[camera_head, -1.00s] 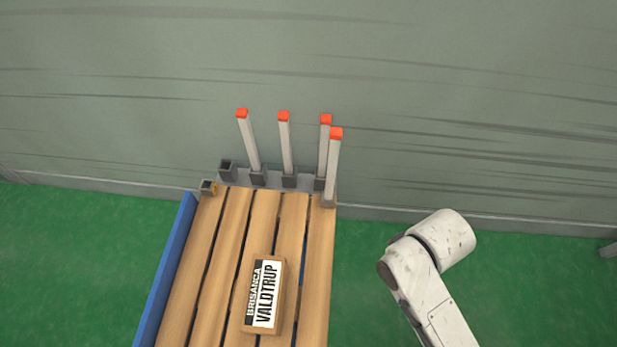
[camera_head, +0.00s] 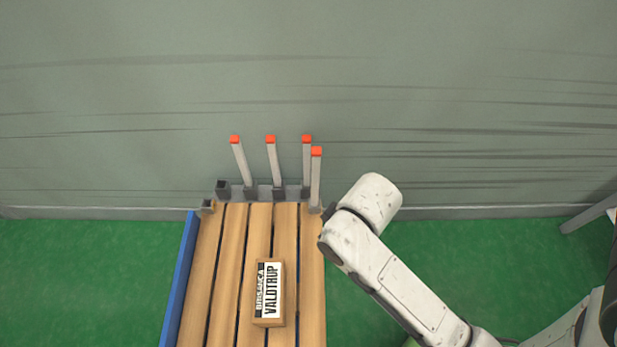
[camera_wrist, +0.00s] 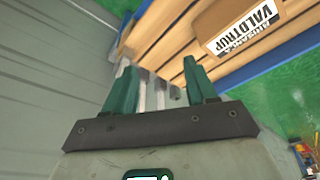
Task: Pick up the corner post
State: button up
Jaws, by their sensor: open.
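Several white corner posts with red tops stand upright in dark sockets at the pallet's far end. In the head view, the nearest is the right corner post (camera_head: 316,182), just left of my arm. The others are the left post (camera_head: 241,163), the middle post (camera_head: 273,164) and the right rear post (camera_head: 306,165). In the wrist view, my gripper (camera_wrist: 160,86) is open, with green fingers apart. Pale posts (camera_wrist: 160,97) show beyond and between the fingers; I cannot tell whether any is within grasp. The fingers are mostly hidden behind my arm in the head view.
The wooden slatted pallet (camera_head: 228,262) has a blue side rail (camera_head: 180,275) on its left. A labelled box (camera_head: 269,292) lies on the slats. Two sockets at the far left, the rear one (camera_head: 222,189) and corner one (camera_head: 207,206), are empty. A grey wall (camera_head: 430,120) stands close behind.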

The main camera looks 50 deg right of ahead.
jog(key=w+r+p, duration=0.3)
jog(key=r+p, duration=0.2)
jog(key=r, duration=0.2)
notch_tip(320, 180, up, 3)
jog(key=n+g+p, duration=0.3)
jog(key=n+p, duration=0.2)
jog(key=n, duration=0.2)
send_over(313, 162)
jog(key=shift+w+d, duration=0.4)
jog(key=shift+d+f+n, duration=0.15)
jog(key=shift+f+n, duration=0.05)
jog(key=shift+n, duration=0.1)
notch_tip(313, 162, down, 10)
jog(key=shift+f+p, duration=0.15)
jog(key=shift+p, duration=0.15)
grip_shut()
